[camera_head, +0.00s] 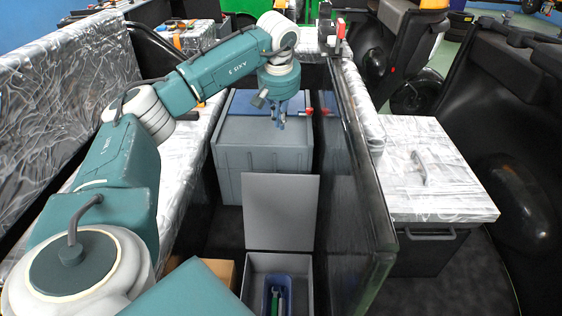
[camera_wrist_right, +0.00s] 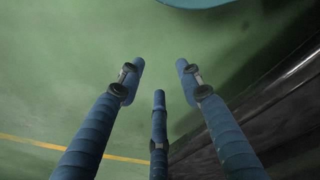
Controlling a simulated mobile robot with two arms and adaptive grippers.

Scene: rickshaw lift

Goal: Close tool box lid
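The tool box (camera_head: 247,284) is a grey box low in the footwell at the bottom middle of the head view. Its flat grey lid (camera_head: 281,211) stands raised at the box's back edge, so the box is open. A blue tray (camera_head: 289,284) with green and dark items lies inside.
The larger grey case (camera_head: 262,150) with a blue top stands behind the lid. A dark upright panel (camera_head: 352,190) borders the box on the right, and a silver-wrapped bench (camera_head: 195,150) runs on the left. Green floor (camera_wrist_right: 60,60) shows below my right gripper.

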